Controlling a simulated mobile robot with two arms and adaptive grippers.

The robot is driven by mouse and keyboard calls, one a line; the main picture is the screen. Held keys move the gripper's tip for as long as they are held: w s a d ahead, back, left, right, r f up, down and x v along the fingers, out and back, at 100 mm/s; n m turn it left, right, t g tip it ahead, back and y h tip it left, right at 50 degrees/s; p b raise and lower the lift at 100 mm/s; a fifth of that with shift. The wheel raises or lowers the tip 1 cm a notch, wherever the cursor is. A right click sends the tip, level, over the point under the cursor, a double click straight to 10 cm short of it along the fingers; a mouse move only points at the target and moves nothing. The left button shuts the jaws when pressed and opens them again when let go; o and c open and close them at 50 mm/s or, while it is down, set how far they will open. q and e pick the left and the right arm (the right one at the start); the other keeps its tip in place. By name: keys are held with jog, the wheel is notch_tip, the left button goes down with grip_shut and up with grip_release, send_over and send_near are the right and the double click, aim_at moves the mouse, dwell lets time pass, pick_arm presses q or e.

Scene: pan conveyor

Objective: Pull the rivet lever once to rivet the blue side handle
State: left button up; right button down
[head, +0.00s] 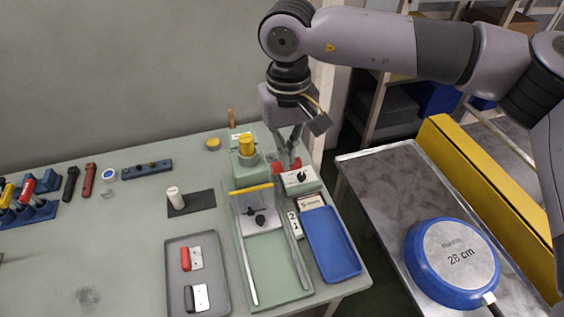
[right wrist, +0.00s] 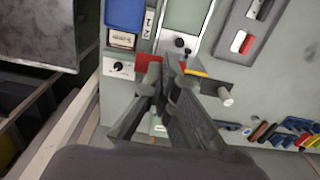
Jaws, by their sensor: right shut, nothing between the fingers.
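My right gripper (head: 287,162) points down at the back of the bench, just right of the yellow-capped green press (head: 246,146). It is shut and empty; its dark fingers also show in the right wrist view (right wrist: 172,72). A red part (head: 278,168) lies right by the fingertips; contact cannot be told. I cannot tell for sure which part is the rivet lever. The green fixture (head: 279,282) in front has a yellow bar (head: 251,188) and black knobs. No blue side handle shows clearly. The grey tray (head: 177,243) holds a red handle (head: 186,259) and a black handle (head: 189,298).
A blue tray (head: 331,244) and a control box with a dark knob (head: 300,181) stand right of the fixture. A blue pan (head: 416,262) lies on the metal conveyor (head: 382,172). A white cylinder (head: 174,197) stands on a dark mat. Tools fill the bench's left end.

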jog(key=f+b, duration=0.2)
jog(key=f, duration=0.1)
jog(key=f+b, duration=0.1)
jog(key=shift+s+d+f+b, duration=0.1)
jog(key=shift+s+f+b, duration=0.2)
jog(key=shift+b, duration=0.1)
jog(key=f+b, duration=0.1)
jog(key=s+f+b, duration=0.1)
jog(key=f+b, duration=0.1)
jog(key=s+f+b, duration=0.1)
jog(key=f+b, duration=0.1)
jog(key=shift+s+d, duration=0.2)
jog(key=shift+d, duration=0.2)
dwell(0.5)
jog(key=shift+r, duration=0.1)
